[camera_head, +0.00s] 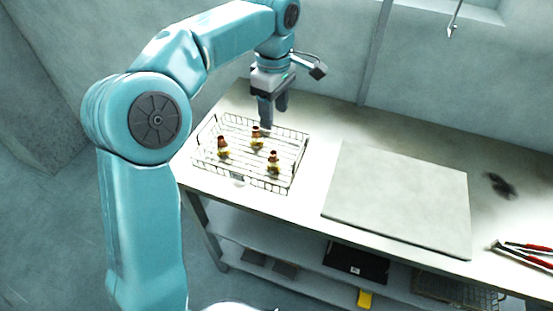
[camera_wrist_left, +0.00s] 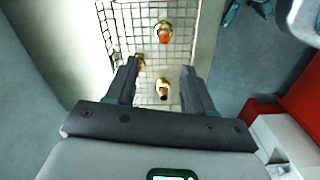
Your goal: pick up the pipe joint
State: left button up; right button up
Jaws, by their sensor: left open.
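Three brass and copper pipe joints stand in a wire mesh basket (camera_head: 205,139) on the workbench. In the head view one pipe joint (camera_head: 223,148) is at the left, one (camera_head: 256,136) at the back and one (camera_head: 273,162) at the front right. My left gripper (camera_head: 268,118) is open and points down above the back part of the basket, above the back joint. In the left wrist view the open fingers (camera_wrist_left: 159,83) frame one joint (camera_wrist_left: 161,90); another (camera_wrist_left: 139,62) is close to the left finger, and a third (camera_wrist_left: 164,32) is farther off. My right gripper is not seen.
A flat grey board (camera_head: 398,200) lies on the workbench (camera_head: 318,127) right of the basket. Red-handled pliers (camera_head: 525,252) lie at the right edge, with a dark stain behind. A lower shelf holds a black case (camera_head: 356,263) and a yellow item (camera_head: 365,298).

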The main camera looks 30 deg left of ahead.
pick_arm(q)
jog(key=f, duration=0.2)
jog(key=s+f, duration=0.1)
jog(key=f, duration=0.1)
jog(key=shift+s+d, duration=0.15)
jog(key=shift+d, duration=0.05)
send_over(273, 153)
jog(key=f, duration=0.4)
jog(key=shift+w+a+f, duration=0.1)
jog(key=shift+w+f, duration=0.2)
jog(key=shift+s+f, duration=0.4)
jog(key=f, duration=0.4)
jog(key=shift+w+f, duration=0.3)
jog(key=shift+f, duration=0.1)
jog(key=shift+s+r, duration=0.1)
jog(key=shift+s, duration=0.1)
jog(key=shift+w, duration=0.2)
grip_shut()
jog(key=shift+s, duration=0.15)
